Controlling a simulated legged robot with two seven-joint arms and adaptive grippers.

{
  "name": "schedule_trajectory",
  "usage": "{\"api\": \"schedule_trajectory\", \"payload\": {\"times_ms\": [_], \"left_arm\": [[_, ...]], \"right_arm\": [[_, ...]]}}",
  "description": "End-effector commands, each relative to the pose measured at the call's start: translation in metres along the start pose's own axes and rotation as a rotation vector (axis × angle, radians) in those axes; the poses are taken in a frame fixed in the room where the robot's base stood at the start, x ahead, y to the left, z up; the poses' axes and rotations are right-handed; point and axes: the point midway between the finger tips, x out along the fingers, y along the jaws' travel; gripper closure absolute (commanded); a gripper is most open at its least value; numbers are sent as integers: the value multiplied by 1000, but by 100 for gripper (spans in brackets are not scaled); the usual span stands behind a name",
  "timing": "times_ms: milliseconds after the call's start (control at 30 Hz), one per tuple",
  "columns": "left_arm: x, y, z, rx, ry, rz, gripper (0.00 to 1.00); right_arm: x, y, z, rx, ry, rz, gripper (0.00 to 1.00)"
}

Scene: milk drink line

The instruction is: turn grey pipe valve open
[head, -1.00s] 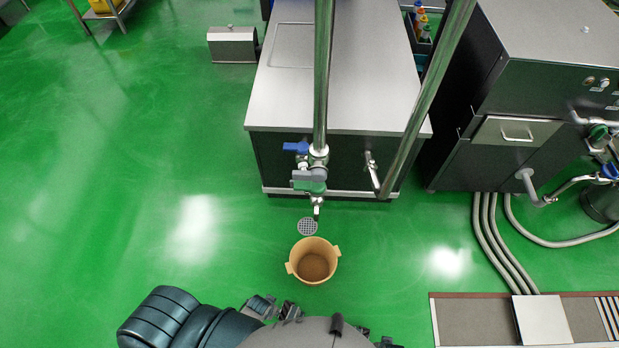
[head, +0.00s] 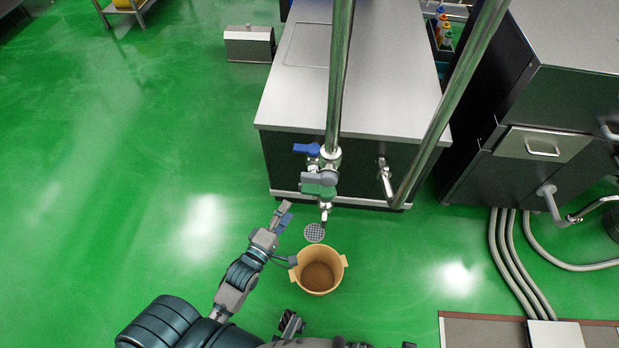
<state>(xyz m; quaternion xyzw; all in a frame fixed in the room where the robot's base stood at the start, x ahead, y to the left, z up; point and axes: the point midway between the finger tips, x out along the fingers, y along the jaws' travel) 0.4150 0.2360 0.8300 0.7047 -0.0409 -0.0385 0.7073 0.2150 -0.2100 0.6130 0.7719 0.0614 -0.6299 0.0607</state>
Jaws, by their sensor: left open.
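The grey valve handle (head: 313,179) sits on the vertical steel pipe (head: 338,80), in front of the steel cabinet. A blue handle (head: 306,149) is just above it and a green part (head: 320,191) just below it. The pipe ends in a small spout over the floor. My left gripper (head: 289,237) is open and empty, with its fingers spread. In the picture it is below and left of the grey handle, apart from it, and left of the tan bucket's upper rim. My right gripper is not clearly seen.
A tan bucket (head: 319,271) stands on the green floor below the spout, near a round drain grate (head: 314,233). A second, slanted steel pipe (head: 445,120) is right of the valve. Grey hoses (head: 510,255) run along the right.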

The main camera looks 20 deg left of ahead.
Motion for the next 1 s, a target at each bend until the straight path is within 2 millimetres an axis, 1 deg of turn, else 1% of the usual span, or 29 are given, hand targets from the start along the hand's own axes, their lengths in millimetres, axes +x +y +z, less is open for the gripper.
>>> {"api": "schedule_trajectory", "payload": {"times_ms": [33,167,300,500,600,700,1000], "left_arm": [[13,0,0,2,0,3,35],[45,-1,0,2,0,2,35],[78,-2,0,3,-1,1,35],[117,-2,0,3,0,-2,35],[129,-3,0,3,-1,-3,35],[136,-2,0,4,0,-4,35],[139,-2,0,3,0,-3,35]], "right_arm": [[-2,0,0,0,2,0,60],[-8,0,0,1,2,0,60],[-20,1,-1,1,7,1,60],[-34,1,0,2,10,1,60],[-39,1,1,2,11,2,60],[-42,1,1,3,11,2,60],[-44,1,1,3,10,2,60]]}}
